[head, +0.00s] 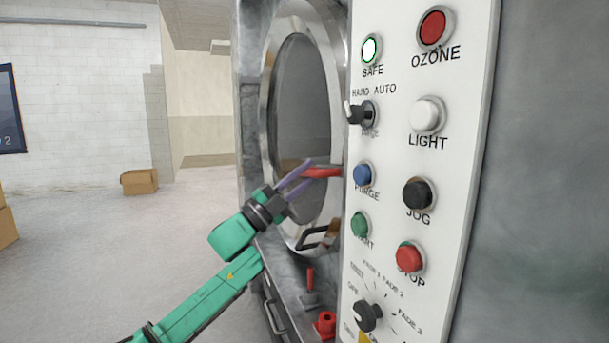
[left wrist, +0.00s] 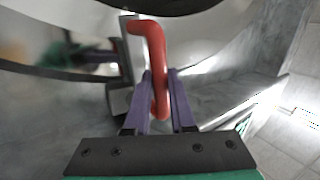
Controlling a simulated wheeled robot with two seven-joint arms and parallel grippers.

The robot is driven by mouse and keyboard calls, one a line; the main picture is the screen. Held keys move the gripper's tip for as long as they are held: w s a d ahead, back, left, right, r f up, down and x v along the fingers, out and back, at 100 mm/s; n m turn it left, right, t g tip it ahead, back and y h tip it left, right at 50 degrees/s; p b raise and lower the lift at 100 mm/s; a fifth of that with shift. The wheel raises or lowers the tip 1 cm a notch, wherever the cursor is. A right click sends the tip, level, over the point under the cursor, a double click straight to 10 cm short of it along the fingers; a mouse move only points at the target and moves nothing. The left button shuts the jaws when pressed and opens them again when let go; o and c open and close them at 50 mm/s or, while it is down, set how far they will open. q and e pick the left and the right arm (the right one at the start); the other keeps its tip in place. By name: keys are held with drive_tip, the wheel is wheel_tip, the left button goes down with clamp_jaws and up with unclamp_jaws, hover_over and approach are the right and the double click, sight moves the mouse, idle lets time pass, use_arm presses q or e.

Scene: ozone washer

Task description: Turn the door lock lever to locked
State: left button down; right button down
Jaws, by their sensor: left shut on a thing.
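The door lock lever is a red bent handle (head: 322,173) at the right rim of the round washer door (head: 337,75). In the left wrist view the red lever (left wrist: 153,48) stands out from a metal block and runs down between the purple fingers. My left gripper (head: 308,172) is shut on the lever. In the left wrist view its fingers (left wrist: 160,92) lie on both sides of the lever. The lever's far end is partly hidden behind the control panel's edge in the head view. My right gripper is in neither view.
A white control panel (head: 397,200) with several buttons and knobs stands close to the right of the lever. A black door handle (head: 318,238) and a red-handled valve (head: 310,282) are below. A cardboard box (head: 139,182) lies on open floor at the left.

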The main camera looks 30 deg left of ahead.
use_arm(q)
drive_tip(key=shift+a+r+m, duration=0.1)
drive_tip(key=shift+r+m, duration=0.2)
drive_tip(key=shift+r, duration=0.1)
drive_tip(key=c, duration=0.9)
unclamp_jaws()
drive_tip(key=shift+o, duration=0.7)
drive_tip(key=shift+w, duration=0.15)
drive_tip(key=shift+f, duration=0.2)
drive_tip(key=shift+f, duration=0.3)
drive_tip(key=b+v, duration=0.9)
drive_tip(key=v, duration=0.5)
drive_tip(key=shift+r, duration=0.15)
